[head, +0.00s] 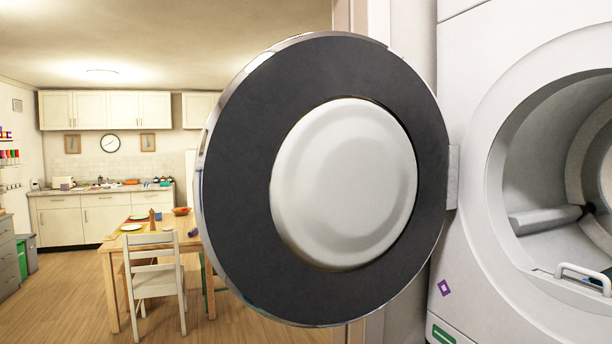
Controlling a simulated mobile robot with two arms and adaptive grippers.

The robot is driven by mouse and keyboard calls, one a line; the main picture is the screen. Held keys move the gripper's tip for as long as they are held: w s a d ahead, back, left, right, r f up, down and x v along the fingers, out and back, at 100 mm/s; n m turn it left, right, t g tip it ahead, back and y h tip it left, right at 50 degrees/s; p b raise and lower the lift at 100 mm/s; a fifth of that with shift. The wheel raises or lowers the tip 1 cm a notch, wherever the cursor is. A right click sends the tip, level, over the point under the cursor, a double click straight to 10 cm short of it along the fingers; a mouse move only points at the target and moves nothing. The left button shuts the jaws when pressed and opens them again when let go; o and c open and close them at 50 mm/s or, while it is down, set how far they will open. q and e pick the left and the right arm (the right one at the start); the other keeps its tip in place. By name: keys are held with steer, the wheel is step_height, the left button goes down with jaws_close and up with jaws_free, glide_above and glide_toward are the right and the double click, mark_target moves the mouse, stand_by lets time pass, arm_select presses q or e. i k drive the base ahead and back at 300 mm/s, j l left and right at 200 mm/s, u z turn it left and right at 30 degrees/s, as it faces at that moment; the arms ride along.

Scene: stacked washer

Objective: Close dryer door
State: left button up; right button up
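The round dryer door (235,200) stands wide open in the middle of the head view. It has a dark ring, a silvery rim and a pale domed centre (345,183). A hinge (453,178) on its right side joins it to the white dryer (465,60). The dryer's round opening (560,150) is uncovered at the right, and the drum inside shows. Neither of my grippers is in view, so their place relative to the door is hidden.
A wooden table (195,240) with plates and a white chair (155,275) stand at the left behind the door. Kitchen cabinets (105,110) line the far wall. A white handle-like bar (585,275) shows at the opening's lower edge. The wooden floor (60,310) is clear at lower left.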

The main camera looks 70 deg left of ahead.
mark_target(325, 173)
steer(key=k+j, duration=0.1)
steer(key=j, duration=1.1)
steer(key=k+j+z, duration=0.1)
steer(key=j, duration=0.5)
steer(key=k+j, duration=0.15)
steer(key=j, duration=1.05)
steer(key=k+z, duration=0.05)
